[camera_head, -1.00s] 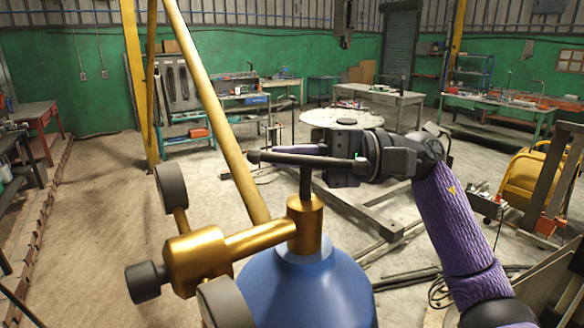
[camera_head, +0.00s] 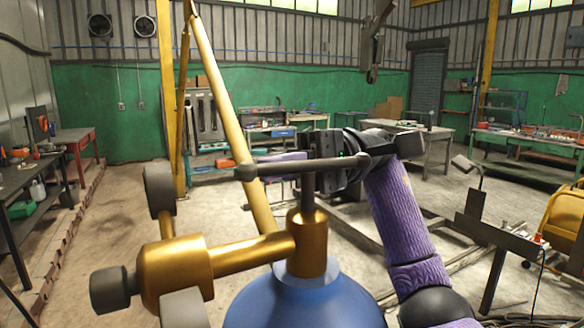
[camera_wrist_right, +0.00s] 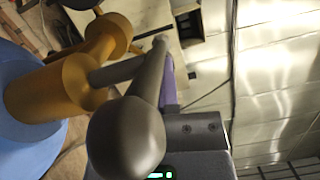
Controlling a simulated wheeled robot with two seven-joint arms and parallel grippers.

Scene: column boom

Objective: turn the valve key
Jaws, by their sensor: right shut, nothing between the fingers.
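The valve key (camera_head: 300,166) is a dark grey T-bar with rounded ends. Its stem stands upright in the brass valve (camera_head: 307,245) on top of a blue cylinder (camera_head: 300,300). In the right wrist view the key's bar (camera_wrist_right: 148,95) is large, with one rounded end close to the camera. My right gripper (camera_head: 283,158) is shut and empty. It lies just behind the bar in the head view, with its purple finger partly hidden by the bar; I cannot tell whether they touch. My left gripper is not in view.
A dark side knob (camera_head: 108,289) and round knobs stick out from the valve at the left. A yellow pole (camera_head: 232,120) rises behind it. Workbenches (camera_head: 425,137) stand farther back. A metal frame (camera_head: 490,240) stands at right. The floor at left is mostly open.

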